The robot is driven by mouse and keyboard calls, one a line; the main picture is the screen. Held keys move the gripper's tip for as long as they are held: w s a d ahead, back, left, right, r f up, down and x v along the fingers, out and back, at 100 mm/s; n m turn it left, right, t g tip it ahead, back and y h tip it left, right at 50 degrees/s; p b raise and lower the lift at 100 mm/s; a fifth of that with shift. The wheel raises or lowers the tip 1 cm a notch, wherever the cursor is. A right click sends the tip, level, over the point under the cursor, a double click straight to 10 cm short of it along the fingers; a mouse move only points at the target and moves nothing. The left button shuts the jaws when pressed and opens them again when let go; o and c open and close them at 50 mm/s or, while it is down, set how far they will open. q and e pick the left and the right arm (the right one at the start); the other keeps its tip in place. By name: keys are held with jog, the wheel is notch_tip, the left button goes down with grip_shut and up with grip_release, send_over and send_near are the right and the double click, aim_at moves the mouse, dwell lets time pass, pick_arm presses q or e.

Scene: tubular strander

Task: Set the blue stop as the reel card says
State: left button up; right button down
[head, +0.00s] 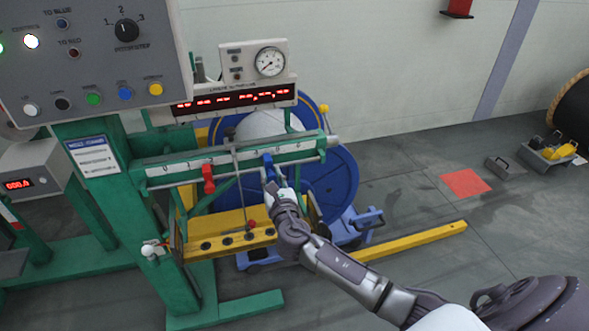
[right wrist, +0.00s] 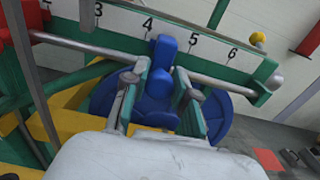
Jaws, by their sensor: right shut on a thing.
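The blue stop (head: 268,163) sits on the rail of the green scale bar (head: 305,150). In the right wrist view the blue stop (right wrist: 163,55) stands between the numbers 4 and 5. My right gripper (head: 272,182) is shut on it, with one finger on each side of it in the right wrist view (right wrist: 160,80). The red stop (head: 208,180) hangs further left on the same bar. A white card with a blue header (head: 92,155) is on the green post; its text is too small to read. My left gripper is not in view.
A control panel (head: 95,60) with buttons and a knob stands at the upper left. A blue reel (head: 340,185) is behind the bar. A gauge (head: 270,61) and red displays are above it.

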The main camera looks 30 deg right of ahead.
jog(key=shift+w+a, duration=0.1)
jog(key=shift+a, duration=0.45)
jog(key=shift+f, duration=0.1)
jog(key=c, duration=0.9)
grip_release()
jog(key=shift+d, duration=0.1)
jog(key=shift+s, duration=0.2)
jog(key=v, duration=1.1)
jog(key=shift+s+a, duration=0.25)
jog(key=shift+s, duration=0.1)
